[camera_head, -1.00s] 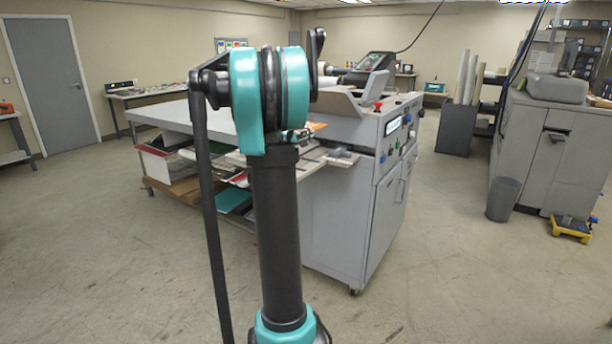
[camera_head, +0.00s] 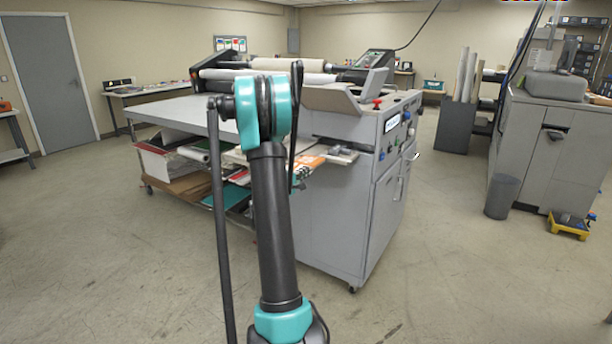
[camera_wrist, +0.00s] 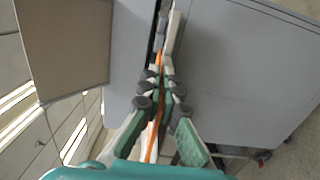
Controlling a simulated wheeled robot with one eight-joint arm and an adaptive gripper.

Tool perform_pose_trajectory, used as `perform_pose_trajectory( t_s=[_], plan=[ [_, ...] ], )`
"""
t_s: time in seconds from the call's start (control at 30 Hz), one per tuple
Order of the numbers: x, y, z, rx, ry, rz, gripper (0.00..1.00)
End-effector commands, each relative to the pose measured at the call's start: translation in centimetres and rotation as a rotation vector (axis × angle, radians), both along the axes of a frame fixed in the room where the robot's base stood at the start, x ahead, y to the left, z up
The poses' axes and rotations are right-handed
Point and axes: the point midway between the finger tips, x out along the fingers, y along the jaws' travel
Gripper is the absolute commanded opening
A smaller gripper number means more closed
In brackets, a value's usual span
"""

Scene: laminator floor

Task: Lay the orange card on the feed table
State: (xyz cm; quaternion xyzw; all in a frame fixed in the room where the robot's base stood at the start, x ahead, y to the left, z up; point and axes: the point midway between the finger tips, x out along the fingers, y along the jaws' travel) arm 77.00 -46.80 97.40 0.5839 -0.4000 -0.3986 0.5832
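The orange card (camera_head: 307,165) shows in the head view just right of my arm, low beside the machine's near side; part of it is hidden by my arm. In the wrist view the card (camera_wrist: 159,66) is a thin orange strip seen edge-on, running between the fingers of my gripper (camera_wrist: 160,82). The fingers are closed in on it from both sides. The broad pale table top (camera_head: 168,109) of the machine, seemingly the feed table, is bare at the left.
The grey machine cabinet (camera_head: 333,220) stands close in front of my arm. A small ledge (camera_head: 341,156) juts from its side. Sheets and boards (camera_head: 170,160) fill the shelf under the table. A grey bin (camera_head: 501,197) stands at the right.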

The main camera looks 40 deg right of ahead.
Motion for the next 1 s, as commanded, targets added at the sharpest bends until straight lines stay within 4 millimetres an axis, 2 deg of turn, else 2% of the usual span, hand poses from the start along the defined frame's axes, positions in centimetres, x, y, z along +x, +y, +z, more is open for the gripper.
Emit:
perform_pose_trajectory(
  t_s=[0.1,0.43,0.63,1.0],
  plan=[
    [-0.01,0.01,-0.99,0.000,0.000,0.000,0.00],
    [-0.02,0.00,-1.26,0.000,0.000,0.000,0.00],
    [-0.02,0.01,-1.25,0.000,0.000,0.000,0.25],
    [-0.04,0.02,-0.93,0.000,0.000,0.000,0.26]
  ],
)
